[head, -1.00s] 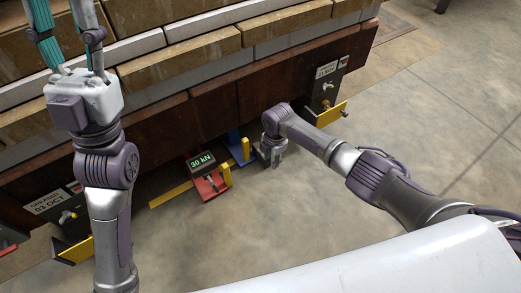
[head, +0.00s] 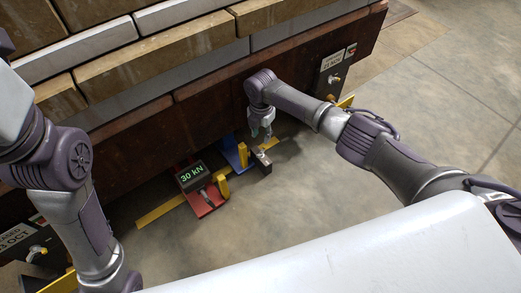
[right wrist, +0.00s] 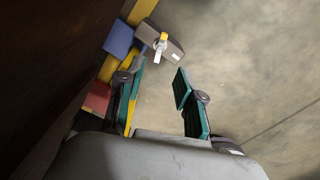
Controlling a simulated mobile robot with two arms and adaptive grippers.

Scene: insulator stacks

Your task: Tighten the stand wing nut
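A dark grey block (head: 263,164) stands on the floor at the end of a yellow bar (head: 160,211). In the right wrist view, the grey block (right wrist: 173,47) carries a small pale and orange fitting (right wrist: 160,46), which looks like the wing nut. My right gripper (head: 262,133) hangs just above the block, pointing down beside the brown beam. In the right wrist view, its teal fingers (right wrist: 160,68) are apart and empty, with the fitting beyond their tips. My left arm is at the left edge, and its gripper is out of frame.
A red unit (head: 205,197) with a "30 kN" display and a blue part (head: 236,155) sit along the bar, by a yellow post (head: 222,187). The brown beam (head: 220,120) with stacked slabs overhangs close behind. Concrete floor (head: 320,195) is clear to the right.

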